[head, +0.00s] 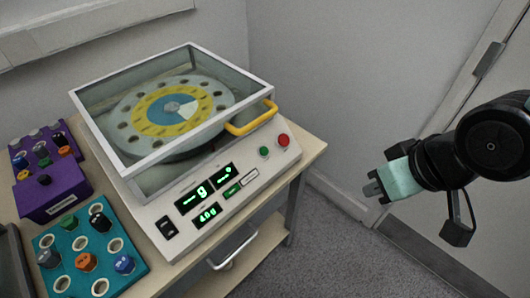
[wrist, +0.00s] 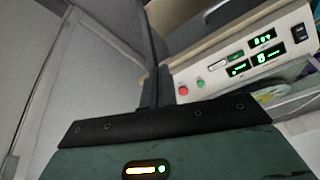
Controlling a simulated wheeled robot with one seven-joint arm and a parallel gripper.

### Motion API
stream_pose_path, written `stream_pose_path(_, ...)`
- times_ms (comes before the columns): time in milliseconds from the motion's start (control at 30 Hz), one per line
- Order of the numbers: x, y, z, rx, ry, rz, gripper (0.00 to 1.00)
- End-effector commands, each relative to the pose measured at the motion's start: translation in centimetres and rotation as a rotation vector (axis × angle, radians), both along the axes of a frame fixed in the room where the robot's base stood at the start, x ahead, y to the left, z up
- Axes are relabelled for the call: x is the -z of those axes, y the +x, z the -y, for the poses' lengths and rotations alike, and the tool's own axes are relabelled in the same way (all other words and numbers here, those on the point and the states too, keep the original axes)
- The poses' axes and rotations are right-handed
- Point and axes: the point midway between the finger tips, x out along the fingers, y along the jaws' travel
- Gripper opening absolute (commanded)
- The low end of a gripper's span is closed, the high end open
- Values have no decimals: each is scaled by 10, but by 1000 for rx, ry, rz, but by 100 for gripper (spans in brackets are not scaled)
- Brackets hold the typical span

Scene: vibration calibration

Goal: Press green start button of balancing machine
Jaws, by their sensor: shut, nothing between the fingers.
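The balancing machine (head: 150,212) stands on a wooden-topped cart, its clear lid (head: 178,95) down over a round disc. The green start button (head: 264,152) is on the right part of its front panel, left of a red button (head: 283,140). In the wrist view the green button (wrist: 200,83) and red button (wrist: 183,90) show on the panel ahead. My gripper (head: 372,189) is shut and empty, in the air to the right of the cart and apart from the machine. In the wrist view my gripper's body fills the bottom; the fingertips are hard to make out.
A purple rack (head: 50,195) and a teal tray (head: 118,262) holding several coloured knobs sit on the cart left of the machine. The lid has a yellow handle (head: 250,120) near the buttons. The green display digits are lit. Open floor lies between the cart and the door.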

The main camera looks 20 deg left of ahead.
Motion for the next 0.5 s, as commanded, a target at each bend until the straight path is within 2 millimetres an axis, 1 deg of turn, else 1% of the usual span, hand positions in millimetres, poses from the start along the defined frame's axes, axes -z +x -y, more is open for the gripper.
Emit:
stream_pose_path(33, 19, 12, -19, -16, 75, 17, 0)
stream_pose_path(67, 26, 18, -31, -25, 128, 33, 0)
stream_pose_path(100, 33, 26, -48, -36, 207, 53, 0)
stream_pose_path(167, 42, 34, -72, -47, 330, 75, 0)
stream_pose_path(200, 46, 39, -87, -49, 419, 85, 0)
stream_pose_path(300, 50, 46, -119, -40, 642, 98, 0)
stream_pose_path(333, 50, 48, -126, -34, 707, 100, 0)
stream_pose_path(400, 46, 51, -139, -13, 849, 100, 0)
stream_pose_path(500, 39, 54, -149, 21, 1012, 98, 0)
